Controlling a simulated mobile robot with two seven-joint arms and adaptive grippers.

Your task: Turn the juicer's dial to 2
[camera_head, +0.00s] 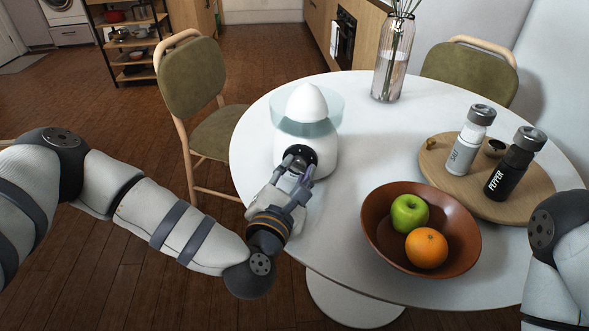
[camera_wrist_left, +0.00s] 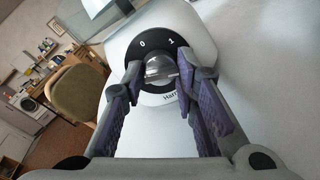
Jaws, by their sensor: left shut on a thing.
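The white juicer (camera_head: 318,152) with a clear bowl and a white cone stands on the round table near its left edge. Its dial plate is black, and the wrist view shows the marks 0 and 1 on it. The dial (camera_wrist_left: 160,66) is a shiny round knob at the plate's middle. My left gripper (camera_head: 298,163) is at the front of the juicer, shut on the dial, with one finger on either side in the left wrist view (camera_wrist_left: 159,76). No 2 mark shows, and I cannot tell where the dial points.
A brown bowl (camera_head: 374,240) with a green apple (camera_head: 409,213) and an orange (camera_head: 426,248) stands right of my left gripper. A wooden board (camera_head: 452,176) holds salt (camera_head: 467,142) and pepper (camera_head: 512,165) shakers. A glass vase (camera_head: 392,66) stands at the back. A chair (camera_head: 190,80) is at left.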

